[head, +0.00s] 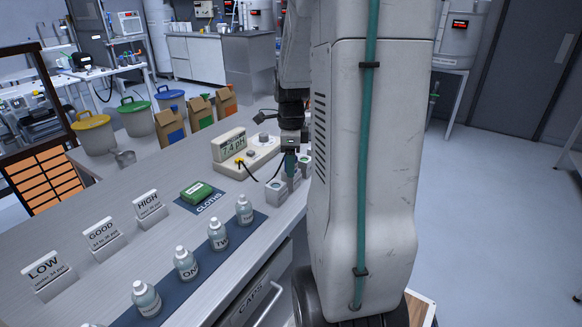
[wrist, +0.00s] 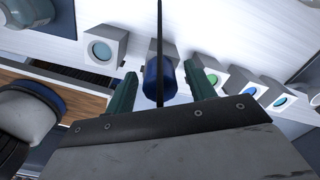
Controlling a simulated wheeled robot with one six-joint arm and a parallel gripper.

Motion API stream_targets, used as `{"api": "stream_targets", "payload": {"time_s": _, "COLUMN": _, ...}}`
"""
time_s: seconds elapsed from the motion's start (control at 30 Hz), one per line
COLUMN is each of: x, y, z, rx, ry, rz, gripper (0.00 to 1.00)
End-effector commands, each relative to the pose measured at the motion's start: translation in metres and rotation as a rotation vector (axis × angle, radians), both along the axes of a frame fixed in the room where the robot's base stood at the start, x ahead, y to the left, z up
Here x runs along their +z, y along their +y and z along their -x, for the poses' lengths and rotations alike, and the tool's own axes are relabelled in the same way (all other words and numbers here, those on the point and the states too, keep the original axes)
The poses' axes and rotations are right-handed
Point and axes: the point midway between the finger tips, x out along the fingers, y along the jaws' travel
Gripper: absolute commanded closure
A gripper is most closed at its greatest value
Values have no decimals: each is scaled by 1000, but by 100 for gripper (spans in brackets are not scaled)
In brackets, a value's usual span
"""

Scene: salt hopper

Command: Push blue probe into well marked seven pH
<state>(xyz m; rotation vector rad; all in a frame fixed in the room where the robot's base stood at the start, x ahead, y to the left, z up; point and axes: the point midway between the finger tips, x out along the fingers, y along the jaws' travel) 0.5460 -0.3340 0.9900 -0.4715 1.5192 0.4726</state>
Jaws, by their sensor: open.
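The blue probe (wrist: 153,84) shows in the wrist view between the two green fingers of my gripper (wrist: 159,70), which are open with a gap on each side. A thin black cable runs along it. Pale blocks with round coloured wells stand around it: a teal-topped block (wrist: 102,50) to the left, a green-topped block (wrist: 208,78) and a blue-topped block (wrist: 246,90) to the right. In the head view my gripper (head: 289,165) points down over the small blocks (head: 276,191). No well marking is readable, and I cannot tell whether the probe touches a block.
A pH meter (head: 245,150) reading about 7.4 stands left of my gripper. Several labelled bottles (head: 219,235) stand on a dark mat, with LOW, GOOD and HIGH signs (head: 103,238) behind. My arm hides the bench's right end.

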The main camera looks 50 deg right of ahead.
Motion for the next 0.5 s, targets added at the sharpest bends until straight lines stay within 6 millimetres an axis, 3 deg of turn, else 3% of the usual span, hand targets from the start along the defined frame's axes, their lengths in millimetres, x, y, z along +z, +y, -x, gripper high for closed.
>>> {"api": "stream_targets", "payload": {"time_s": 0.07, "x": 0, "y": 0, "z": 0, "rx": 0, "ry": 0, "rz": 0, "gripper": 45}}
{"api": "stream_targets", "payload": {"time_s": 0.1, "x": 0, "y": 0, "z": 0, "rx": 0, "ry": 0, "rz": 0, "gripper": 51}}
{"api": "stream_targets", "payload": {"time_s": 0.27, "x": 0, "y": 0, "z": 0, "rx": 0, "ry": 0, "rz": 0, "gripper": 96}}
{"api": "stream_targets", "payload": {"time_s": 0.3, "x": 0, "y": 0, "z": 0, "rx": 0, "ry": -1, "rz": 1, "gripper": 100}}
{"api": "stream_targets", "payload": {"time_s": 0.5, "x": 1, "y": 0, "z": 0, "rx": 0, "ry": -1, "rz": 1, "gripper": 100}}
